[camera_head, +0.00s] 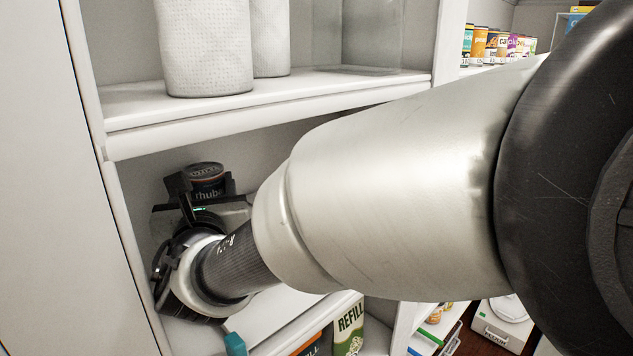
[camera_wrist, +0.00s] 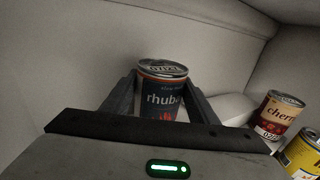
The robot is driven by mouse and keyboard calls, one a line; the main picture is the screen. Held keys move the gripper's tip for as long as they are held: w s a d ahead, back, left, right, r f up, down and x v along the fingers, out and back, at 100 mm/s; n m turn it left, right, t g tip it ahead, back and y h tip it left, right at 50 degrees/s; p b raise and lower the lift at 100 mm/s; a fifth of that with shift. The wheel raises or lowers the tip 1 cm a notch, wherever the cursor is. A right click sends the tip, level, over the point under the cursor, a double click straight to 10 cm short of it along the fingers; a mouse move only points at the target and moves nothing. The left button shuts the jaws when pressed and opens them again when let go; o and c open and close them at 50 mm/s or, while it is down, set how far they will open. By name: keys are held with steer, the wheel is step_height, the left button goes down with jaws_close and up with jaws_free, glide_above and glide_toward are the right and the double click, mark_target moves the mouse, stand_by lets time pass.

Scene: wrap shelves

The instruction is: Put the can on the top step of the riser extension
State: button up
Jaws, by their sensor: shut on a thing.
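The can (camera_wrist: 162,98) is dark blue with a silver lid and the letters "rhuba" on its label. It stands about upright between the two fingers of my gripper (camera_wrist: 160,108), which is shut on it. In the head view the can (camera_head: 206,180) shows at the back left of a shelf compartment, with my gripper (camera_head: 203,196) around it. Its lower part is hidden behind my gripper. I cannot make out the riser extension for certain. A pale rounded surface (camera_wrist: 232,108) lies just right of the can in the wrist view; I cannot tell what it is.
A red "cherry" can (camera_wrist: 279,115) and a yellow can (camera_wrist: 303,153) stand to the right in the wrist view. White rolls (camera_head: 204,50) stand on the shelf board (camera_head: 270,107) above. A green "REFILL" carton (camera_head: 348,325) is below my arm. The compartment's side wall is close on the left.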

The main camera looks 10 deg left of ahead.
steer(key=shift+w+d+r, duration=0.1)
steer(key=shift+w+d, duration=0.05)
steer(key=o, duration=1.4)
